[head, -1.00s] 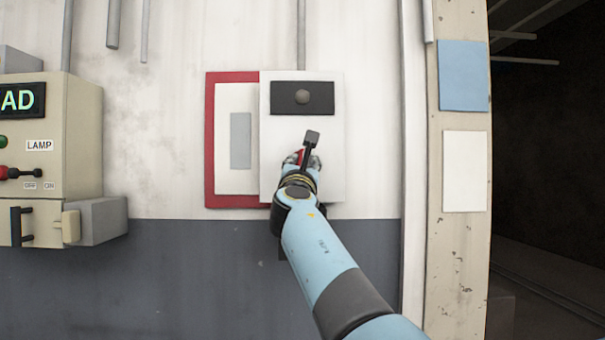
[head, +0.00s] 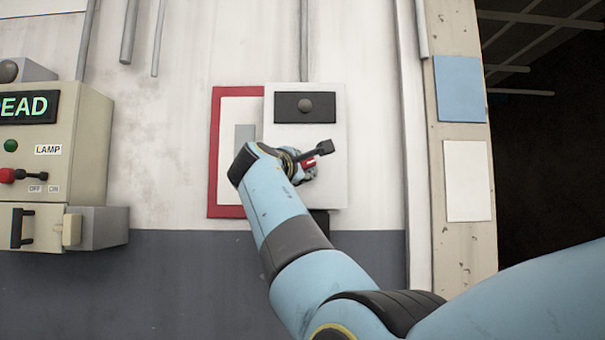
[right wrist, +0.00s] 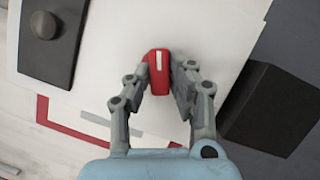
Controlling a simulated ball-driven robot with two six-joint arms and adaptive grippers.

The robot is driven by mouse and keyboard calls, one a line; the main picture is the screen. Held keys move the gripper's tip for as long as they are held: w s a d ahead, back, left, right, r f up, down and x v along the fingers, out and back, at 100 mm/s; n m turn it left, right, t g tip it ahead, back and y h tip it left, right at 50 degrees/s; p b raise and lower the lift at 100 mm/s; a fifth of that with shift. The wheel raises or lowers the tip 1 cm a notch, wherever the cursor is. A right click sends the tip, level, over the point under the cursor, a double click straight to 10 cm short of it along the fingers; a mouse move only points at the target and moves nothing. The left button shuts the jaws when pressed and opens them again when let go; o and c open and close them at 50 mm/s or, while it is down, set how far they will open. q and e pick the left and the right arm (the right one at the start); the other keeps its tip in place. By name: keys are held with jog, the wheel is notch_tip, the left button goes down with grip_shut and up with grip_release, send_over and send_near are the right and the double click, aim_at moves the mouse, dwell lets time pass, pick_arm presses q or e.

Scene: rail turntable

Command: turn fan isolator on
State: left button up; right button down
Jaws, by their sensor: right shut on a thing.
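The fan isolator looks to be the white box (head: 335,185) on the wall, with a black panel and a round grey knob or lamp (head: 305,106) at its top. My right gripper (head: 307,168) is at the lower middle of this box. It is shut on a red handle (right wrist: 158,66) with a white stripe, which sits between the two fingers in the right wrist view. In the head view only a bit of the red handle (head: 309,162) shows past my wrist. The handle's pivot and any markings are hidden. My left gripper is out of view.
A red-framed white board (head: 214,150) is behind the box's left side. A beige panel (head: 85,120) with a lamp switch stands at far left. A dark block (head: 320,222) is below the isolator. A doorway post with blue and white sheets (head: 468,180) is at right.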

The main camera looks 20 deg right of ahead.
jog(key=shift+m+g+y+p, duration=0.3)
jog(key=shift+m+g, duration=0.6)
jog(key=shift+m, duration=1.4)
